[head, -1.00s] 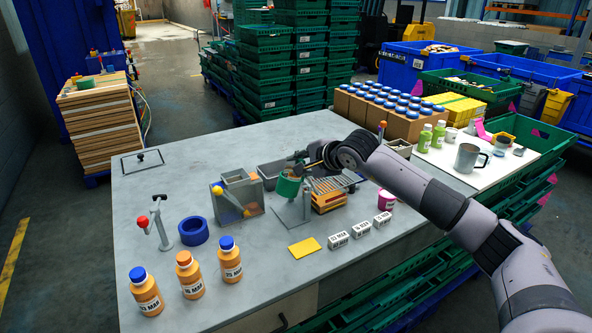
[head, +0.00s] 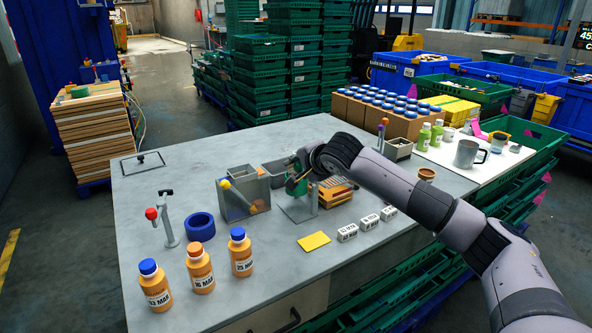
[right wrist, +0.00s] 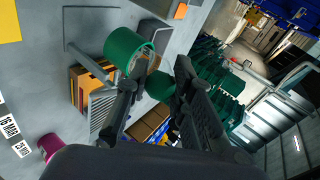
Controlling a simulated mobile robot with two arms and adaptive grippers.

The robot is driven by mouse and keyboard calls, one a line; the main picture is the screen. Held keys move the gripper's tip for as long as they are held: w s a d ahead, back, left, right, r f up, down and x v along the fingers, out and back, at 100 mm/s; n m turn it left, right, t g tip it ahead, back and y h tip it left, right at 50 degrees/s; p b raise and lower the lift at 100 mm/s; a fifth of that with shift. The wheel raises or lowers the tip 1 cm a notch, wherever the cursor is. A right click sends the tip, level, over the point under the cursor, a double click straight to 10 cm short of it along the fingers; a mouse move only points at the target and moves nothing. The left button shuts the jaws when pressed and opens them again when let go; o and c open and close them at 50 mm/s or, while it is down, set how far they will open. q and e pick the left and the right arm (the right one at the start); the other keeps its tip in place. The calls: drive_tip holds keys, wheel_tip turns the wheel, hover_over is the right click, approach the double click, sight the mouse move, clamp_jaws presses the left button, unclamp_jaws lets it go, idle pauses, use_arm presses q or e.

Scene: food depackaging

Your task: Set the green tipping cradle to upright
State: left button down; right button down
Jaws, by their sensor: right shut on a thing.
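The green tipping cradle (head: 296,187) is on a grey metal stand (head: 299,212) near the middle of the grey table. In the head view it looks tilted and is partly covered by my right gripper (head: 297,168). In the right wrist view the cradle shows as a green cylinder (right wrist: 122,45), with more green between and behind the fingers. My right gripper (right wrist: 158,78) is shut on the cradle; the exact contact is partly hidden. My left gripper is not in view.
A grey bin with a yellow-knobbed lever (head: 246,196) stands close left of the cradle. An orange rack (head: 335,194) is close right. A yellow card (head: 314,241) and white labelled blocks (head: 347,233) lie in front. Orange bottles (head: 201,270) stand front left.

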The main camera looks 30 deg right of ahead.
drive_tip(key=shift+d, duration=0.15)
drive_tip(key=c, duration=1.4)
unclamp_jaws()
drive_tip(key=shift+o, duration=0.2)
drive_tip(key=v, duration=1.2)
